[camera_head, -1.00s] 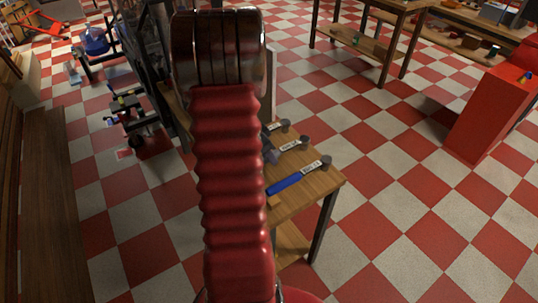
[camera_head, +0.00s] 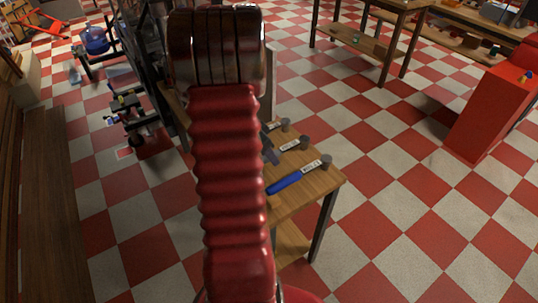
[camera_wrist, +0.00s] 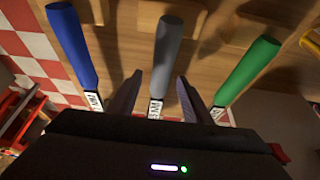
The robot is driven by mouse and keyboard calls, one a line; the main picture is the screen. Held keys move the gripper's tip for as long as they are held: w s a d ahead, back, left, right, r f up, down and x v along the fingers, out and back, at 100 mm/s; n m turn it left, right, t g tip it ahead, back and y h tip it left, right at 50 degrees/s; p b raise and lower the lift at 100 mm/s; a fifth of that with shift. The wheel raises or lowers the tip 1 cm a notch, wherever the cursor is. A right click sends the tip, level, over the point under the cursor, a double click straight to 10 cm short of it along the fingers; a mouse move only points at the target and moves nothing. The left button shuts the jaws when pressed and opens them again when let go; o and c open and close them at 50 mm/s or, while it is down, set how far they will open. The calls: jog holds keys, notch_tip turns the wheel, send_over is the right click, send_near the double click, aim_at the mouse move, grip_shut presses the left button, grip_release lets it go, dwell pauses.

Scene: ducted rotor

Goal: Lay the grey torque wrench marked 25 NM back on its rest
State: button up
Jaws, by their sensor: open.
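The grey-handled torque wrench (camera_wrist: 168,50) lies over the wooden bench, between a blue wrench (camera_wrist: 72,45) and a green wrench (camera_wrist: 247,70) in the wrist view. Its white label is partly cut off by my gripper body, so I cannot read it fully. My gripper (camera_wrist: 159,78) is open, with one finger on each side of the grey handle and gaps showing. In the head view, the grey wrench's label and round head (camera_head: 303,142) show behind the blue wrench (camera_head: 290,181). My arm hides most of its handle. I cannot tell whether it sits fully on its rest.
The blue and green wrenches lie close outside my fingers. A red cabinet (camera_head: 490,110) and another bench (camera_head: 395,12) stand at the right and back. Checkered floor lies open between them.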

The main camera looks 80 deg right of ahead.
jog(key=v, duration=1.3)
dwell(0.5)
jog(key=w+a+r+n+t, duration=0.1)
jog(key=w+a+r+n, duration=0.1)
jog(key=w+a+n, duration=0.35)
jog(key=w+a+r+n+t+y, duration=0.1)
jog(key=w+a+n+t, duration=0.15)
jog(key=a+n, duration=0.6)
jog(key=w+a+r+n+t, duration=0.15)
jog(key=w+a+n, duration=0.25)
jog(key=a, duration=0.7)
jog(key=a+r+n+t+y, duration=0.1)
jog(key=a+r+n+t, duration=0.1)
jog(key=a, duration=0.9)
jog(key=w+a+r+n+t+y, duration=0.1)
jog(key=a+r+n, duration=0.4)
jog(key=a, duration=0.7)
jog(key=shift+w+a+r+n+t+y, duration=0.2)
jog(key=shift+w+r+n+t+y, duration=0.15)
jog(key=shift+n, duration=0.35)
